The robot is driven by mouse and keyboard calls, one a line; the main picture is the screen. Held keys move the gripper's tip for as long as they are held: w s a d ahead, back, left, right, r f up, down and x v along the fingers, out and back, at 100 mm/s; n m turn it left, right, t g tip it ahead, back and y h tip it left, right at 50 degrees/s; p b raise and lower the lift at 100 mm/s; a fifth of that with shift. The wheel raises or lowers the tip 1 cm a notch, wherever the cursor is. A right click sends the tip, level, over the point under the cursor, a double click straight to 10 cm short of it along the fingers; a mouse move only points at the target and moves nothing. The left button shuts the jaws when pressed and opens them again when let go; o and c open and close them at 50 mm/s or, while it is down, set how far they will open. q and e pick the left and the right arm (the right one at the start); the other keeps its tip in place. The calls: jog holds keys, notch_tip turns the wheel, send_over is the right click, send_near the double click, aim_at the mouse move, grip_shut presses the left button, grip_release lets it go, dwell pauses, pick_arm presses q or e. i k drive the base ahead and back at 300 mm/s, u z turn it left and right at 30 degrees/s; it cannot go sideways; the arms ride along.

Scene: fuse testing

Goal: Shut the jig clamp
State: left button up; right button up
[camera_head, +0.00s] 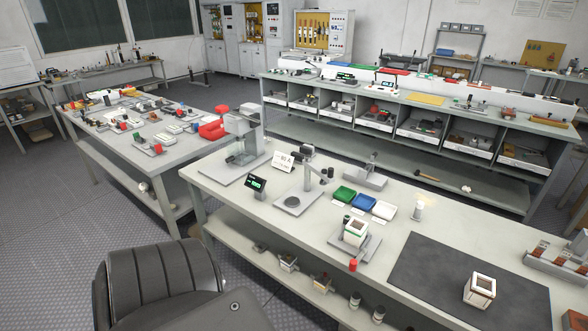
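A small jig on a grey base plate (369,247) stands near the front edge of the near bench. It holds a white and brown block (355,232). A red knob (353,265) shows at its front, probably the clamp handle; I cannot tell whether the clamp is open or shut. A similar white and brown block (480,291) stands apart on the dark mat at the right. Neither of my grippers is in view.
The dark mat (440,270) is mostly clear. Green, blue and white bins (363,202) sit behind the jig.

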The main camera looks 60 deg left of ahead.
aim_at(354, 262)
jog(key=u, duration=0.85)
jog(key=k, duration=0.35)
jog(key=u, duration=0.3)
jog(key=i, duration=0.5)
